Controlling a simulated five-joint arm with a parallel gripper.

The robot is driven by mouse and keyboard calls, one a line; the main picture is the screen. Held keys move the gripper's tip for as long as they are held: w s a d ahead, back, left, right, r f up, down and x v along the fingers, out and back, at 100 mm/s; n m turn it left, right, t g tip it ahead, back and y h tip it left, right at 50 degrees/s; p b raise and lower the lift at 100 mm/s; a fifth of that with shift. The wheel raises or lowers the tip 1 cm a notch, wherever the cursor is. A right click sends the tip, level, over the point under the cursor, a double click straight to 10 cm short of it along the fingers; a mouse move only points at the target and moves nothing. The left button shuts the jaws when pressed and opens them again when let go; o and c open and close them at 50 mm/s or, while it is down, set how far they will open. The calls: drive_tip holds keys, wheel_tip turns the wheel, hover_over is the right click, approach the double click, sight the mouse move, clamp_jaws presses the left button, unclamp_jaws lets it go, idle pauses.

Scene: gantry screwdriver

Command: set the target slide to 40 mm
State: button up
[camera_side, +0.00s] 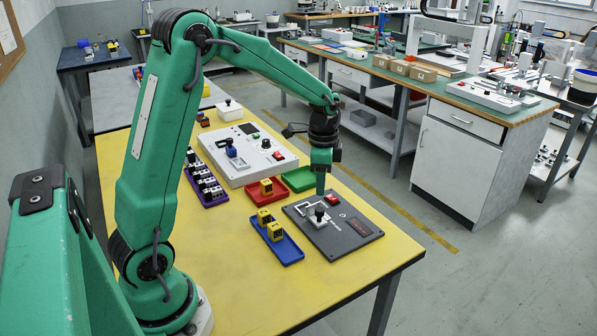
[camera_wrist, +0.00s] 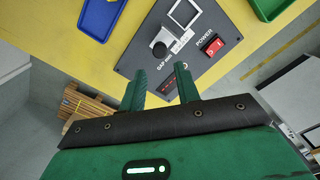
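The dark grey panel (camera_side: 338,243) lies at the right front edge of the yellow table. It carries a slide with a black round knob (camera_side: 320,212) on a light carriage, and a dark display (camera_side: 361,227). In the wrist view, the knob (camera_wrist: 159,49) sits beyond my fingertips beside the label "GAP mm". The red display (camera_wrist: 179,68) is partly hidden by my right finger, and its number is unreadable. My gripper (camera_side: 320,191) points down above the knob, and no contact shows. In the wrist view, my gripper's (camera_wrist: 161,70) two green fingers are apart with nothing between them.
A red power switch (camera_side: 332,199) is on the panel. A blue tray (camera_side: 291,251) with yellow blocks, a red tray (camera_side: 253,196) and a green tray (camera_side: 298,181) lie close by. A white panel (camera_side: 245,172) stands behind. The table front is clear.

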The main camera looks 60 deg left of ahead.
sight(320, 209)
drive_tip(key=shift+f, duration=0.1)
drive_tip(key=shift+f, duration=3.8)
clamp_jaws()
